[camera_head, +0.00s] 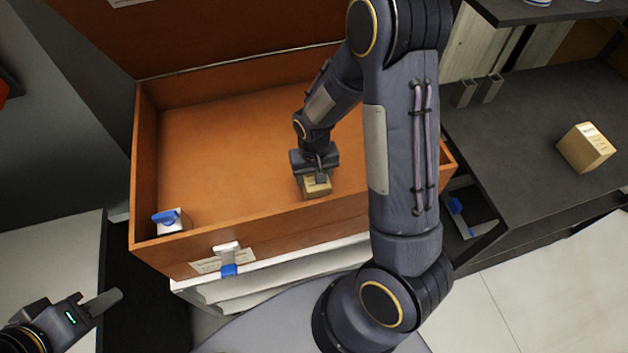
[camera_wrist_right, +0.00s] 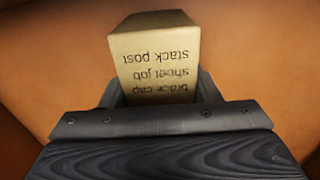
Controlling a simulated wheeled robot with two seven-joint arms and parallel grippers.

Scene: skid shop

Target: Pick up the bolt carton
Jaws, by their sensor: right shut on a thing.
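A small tan carton (camera_head: 317,190) is inside the orange-brown drawer, close to its front wall. My right gripper (camera_head: 316,172) reaches down from above and is shut on it. In the right wrist view the carton (camera_wrist_right: 155,55) sits between the two fingers, with upside-down dark print on its face. I cannot tell whether it touches the drawer floor. Another tan carton (camera_head: 586,147) with a white label stands on the dark shelf at the right. My left gripper (camera_head: 103,303) is low at the left, away from both cartons; its opening is unclear.
The open drawer (camera_head: 147,165) is otherwise mostly bare. A white and blue piece (camera_head: 170,219) is at its front left corner, and a white and blue clip (camera_head: 228,258) is on its front. Metal brackets (camera_head: 478,91) stand on the dark shelf (camera_head: 520,130).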

